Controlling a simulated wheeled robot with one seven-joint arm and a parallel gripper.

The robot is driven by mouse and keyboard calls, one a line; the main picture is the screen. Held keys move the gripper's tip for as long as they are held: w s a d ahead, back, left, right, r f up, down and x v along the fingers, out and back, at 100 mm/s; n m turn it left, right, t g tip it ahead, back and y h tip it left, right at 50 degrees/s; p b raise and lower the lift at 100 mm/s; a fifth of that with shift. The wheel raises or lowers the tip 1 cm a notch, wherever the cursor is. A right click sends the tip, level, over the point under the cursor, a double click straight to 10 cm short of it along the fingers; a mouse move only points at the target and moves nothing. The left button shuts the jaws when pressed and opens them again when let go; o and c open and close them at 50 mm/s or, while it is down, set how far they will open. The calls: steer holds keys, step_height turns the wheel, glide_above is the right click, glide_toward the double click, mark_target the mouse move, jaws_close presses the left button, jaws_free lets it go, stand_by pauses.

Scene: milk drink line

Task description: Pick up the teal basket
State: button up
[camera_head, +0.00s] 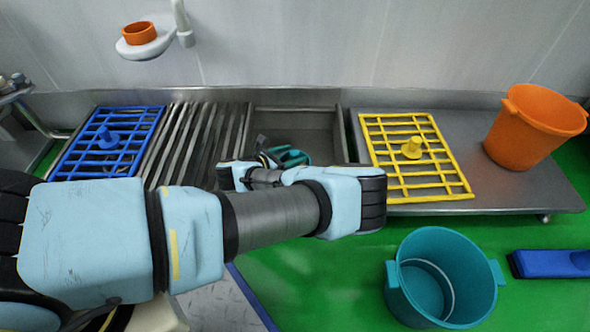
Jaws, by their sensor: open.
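A small teal object (291,157), which looks like the teal basket, sits in the steel sink (300,119). Only its upper part shows; my arm hides the rest. My gripper (268,153) is at the sink's front left, close beside the teal object on its left. It is open, but its fingers are small and partly hidden by my wrist. I cannot tell whether it touches the teal object. A larger teal tub (437,263) with side handles stands on the green floor at the lower right, apart from my arm.
A blue rack (84,163) lies left of the steel slats (190,140). A yellow rack (389,160) lies right of the sink, with an orange bucket (533,126) beyond. A blue object (552,264) is on the floor. An orange cup (139,33) sits on a wall holder.

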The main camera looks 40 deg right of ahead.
steer(key=b+x, duration=0.2)
steer(key=x, duration=0.2)
steer(key=shift+d+f, duration=0.15)
steer(key=shift+d, duration=0.05)
jaws_close()
stand_by(0.4)
stand_by(0.9)
